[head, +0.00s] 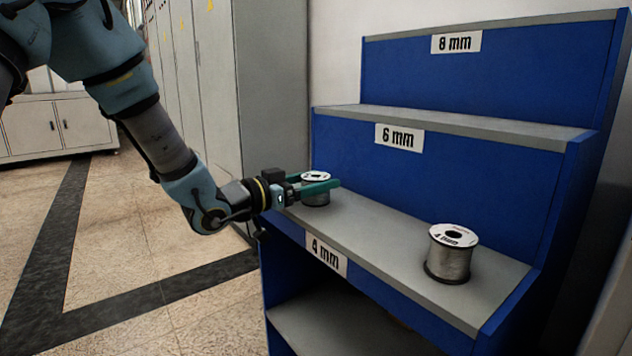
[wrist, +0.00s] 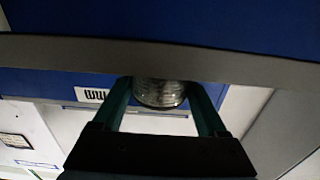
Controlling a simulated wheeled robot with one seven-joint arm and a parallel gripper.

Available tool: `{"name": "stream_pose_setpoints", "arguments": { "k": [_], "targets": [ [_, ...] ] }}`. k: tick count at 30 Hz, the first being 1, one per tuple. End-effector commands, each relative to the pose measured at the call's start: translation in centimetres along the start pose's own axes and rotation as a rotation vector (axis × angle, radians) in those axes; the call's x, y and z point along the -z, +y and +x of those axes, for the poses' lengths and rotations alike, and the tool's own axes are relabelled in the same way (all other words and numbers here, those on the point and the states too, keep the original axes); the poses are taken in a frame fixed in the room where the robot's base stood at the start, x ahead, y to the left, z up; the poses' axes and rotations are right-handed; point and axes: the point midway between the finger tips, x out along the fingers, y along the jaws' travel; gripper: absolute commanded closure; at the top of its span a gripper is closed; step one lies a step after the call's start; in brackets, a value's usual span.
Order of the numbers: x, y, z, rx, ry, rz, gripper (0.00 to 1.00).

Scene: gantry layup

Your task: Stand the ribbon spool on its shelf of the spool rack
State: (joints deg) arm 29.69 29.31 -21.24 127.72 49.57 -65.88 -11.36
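The ribbon spool (head: 316,196), a grey roll with a white top flange, is upright at the left end of the 4 mm shelf (head: 362,226) of the spool rack. My gripper (head: 322,184) reaches in from the left, its green fingers on both sides of the spool. In the wrist view the spool (wrist: 160,94) sits between the fingertips (wrist: 161,98), which appear to touch its sides. The grey shelf edge (wrist: 60,50) hides its base there, so I cannot tell if it bears on the shelf. The print on its top is too small to read.
A second spool (head: 450,260), marked 4 mm, stands upright near the right end of the same shelf. The shelf is clear between the two. The 6 mm shelf (head: 450,122) and the 8 mm shelf (head: 500,22) rise behind and look empty. Grey cabinets (head: 270,90) stand left of the rack.

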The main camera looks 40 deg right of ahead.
Motion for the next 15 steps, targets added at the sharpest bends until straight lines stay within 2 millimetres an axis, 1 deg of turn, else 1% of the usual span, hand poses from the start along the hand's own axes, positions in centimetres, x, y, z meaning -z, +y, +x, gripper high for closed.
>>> {"name": "stream_pose_setpoints", "arguments": {
  "k": [1,6,12,15],
  "targets": [
    [-0.01,-0.01,-0.01,0.0,-0.001,0.0,0.2],
    [-0.01,-0.01,-0.01,0.0,-0.001,0.0,0.01],
    [0.0,-0.01,-0.01,0.0,-0.001,0.0,0.0],
    [0.38,0.0,-0.01,0.0,0.0,0.0,0.0]
  ]
}}
